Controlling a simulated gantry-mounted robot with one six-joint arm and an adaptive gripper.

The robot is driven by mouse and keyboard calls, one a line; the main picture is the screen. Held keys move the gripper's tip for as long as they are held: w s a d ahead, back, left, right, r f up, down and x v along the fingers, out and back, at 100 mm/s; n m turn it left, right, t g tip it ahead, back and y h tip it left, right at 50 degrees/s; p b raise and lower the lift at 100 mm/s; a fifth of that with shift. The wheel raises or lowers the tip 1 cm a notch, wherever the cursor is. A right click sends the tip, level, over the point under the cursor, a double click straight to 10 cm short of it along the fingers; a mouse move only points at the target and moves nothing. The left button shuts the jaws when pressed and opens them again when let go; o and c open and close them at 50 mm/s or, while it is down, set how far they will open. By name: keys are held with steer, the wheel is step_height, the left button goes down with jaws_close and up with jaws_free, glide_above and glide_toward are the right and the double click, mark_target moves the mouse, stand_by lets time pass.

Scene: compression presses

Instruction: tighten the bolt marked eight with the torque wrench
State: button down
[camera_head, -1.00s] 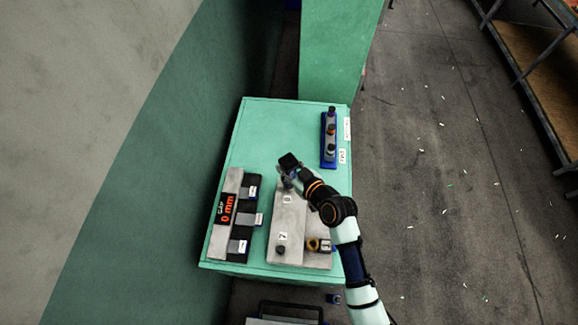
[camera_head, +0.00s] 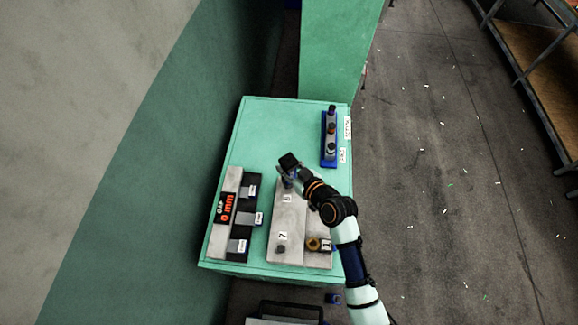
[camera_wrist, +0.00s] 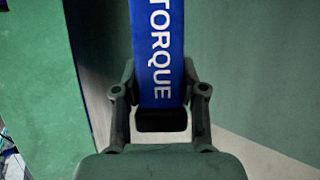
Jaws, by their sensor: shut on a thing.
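My gripper (camera_wrist: 161,115) is shut on the blue torque wrench (camera_wrist: 158,45), whose side reads TORQUE in the wrist view. In the head view my gripper (camera_head: 287,172) is over the far end of the grey metal plate (camera_head: 291,215). A label marked 8 (camera_head: 287,198) shows on the plate just in front of my gripper. The bolt marked eight and the wrench's working end are hidden by my gripper and arm, so I cannot tell whether they touch.
A bolt beside label 7 (camera_head: 281,249) and a brass-coloured piece beside label 1 (camera_head: 313,243) are on the near plate. A gap gauge reading 0 mm (camera_head: 226,208) lies left. A blue rack (camera_head: 329,150) stands at the back right of the green table (camera_head: 275,125).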

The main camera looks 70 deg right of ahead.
mark_target(290, 162)
steer(key=shift+f+b, duration=1.25)
steer(key=shift+f, duration=0.1)
stand_by(1.8)
steer(key=shift+r, duration=0.1)
steer(key=shift+r+p, duration=2.55)
steer(key=shift+r, duration=0.65)
steer(key=shift+d, duration=0.1)
